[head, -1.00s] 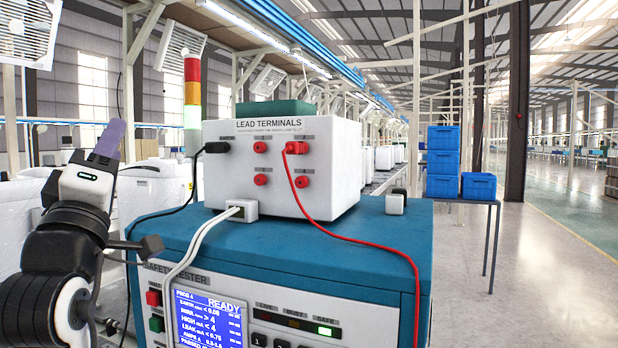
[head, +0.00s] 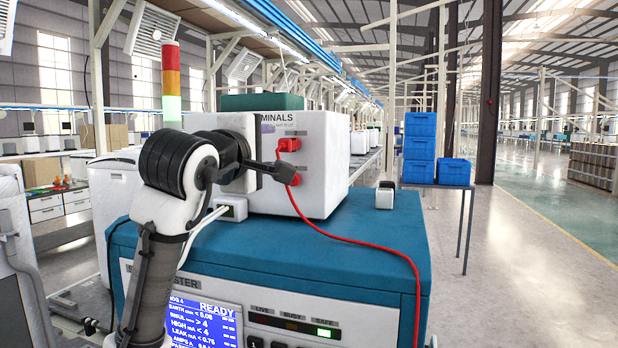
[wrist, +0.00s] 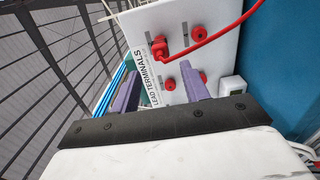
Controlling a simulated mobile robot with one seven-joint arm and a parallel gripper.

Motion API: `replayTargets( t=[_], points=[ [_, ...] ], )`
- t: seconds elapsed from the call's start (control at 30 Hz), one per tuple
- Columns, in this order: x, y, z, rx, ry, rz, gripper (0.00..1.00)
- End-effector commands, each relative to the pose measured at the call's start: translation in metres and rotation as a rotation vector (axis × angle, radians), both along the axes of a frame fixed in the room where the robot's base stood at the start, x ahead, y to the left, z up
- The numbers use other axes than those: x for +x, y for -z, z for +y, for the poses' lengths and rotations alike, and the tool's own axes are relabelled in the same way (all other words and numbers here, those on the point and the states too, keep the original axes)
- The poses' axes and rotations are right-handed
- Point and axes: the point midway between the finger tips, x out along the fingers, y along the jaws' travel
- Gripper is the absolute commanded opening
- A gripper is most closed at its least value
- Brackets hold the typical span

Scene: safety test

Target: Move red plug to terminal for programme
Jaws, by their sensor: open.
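The red plug (head: 288,145) sits in the upper right socket of the white lead terminals box (head: 325,160), its red cable hanging down over the tester. In the wrist view the red plug (wrist: 160,46) shows beyond the fingertips. Free red terminals show there too, one (wrist: 198,35) beside the plug and others (wrist: 169,84) between the fingers. My gripper (wrist: 160,88) is open and empty, its purple fingers pointing at the panel; contact cannot be told. My arm hides the panel's left part in the head view.
The blue tester (head: 370,240) carries the terminals box, and a small white block (head: 385,198) stands on its right side. The red cable (head: 385,250) loops across the tester's top and front. Blue crates (head: 420,150) stand on a table farther right.

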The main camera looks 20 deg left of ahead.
Motion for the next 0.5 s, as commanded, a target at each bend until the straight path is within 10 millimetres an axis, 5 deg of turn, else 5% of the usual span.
replayTargets(
  t=[0.5],
  points=[
    [0.0058, 0.0, -0.0005, -0.006, 0.0, 0.01, 0.45]
  ],
)
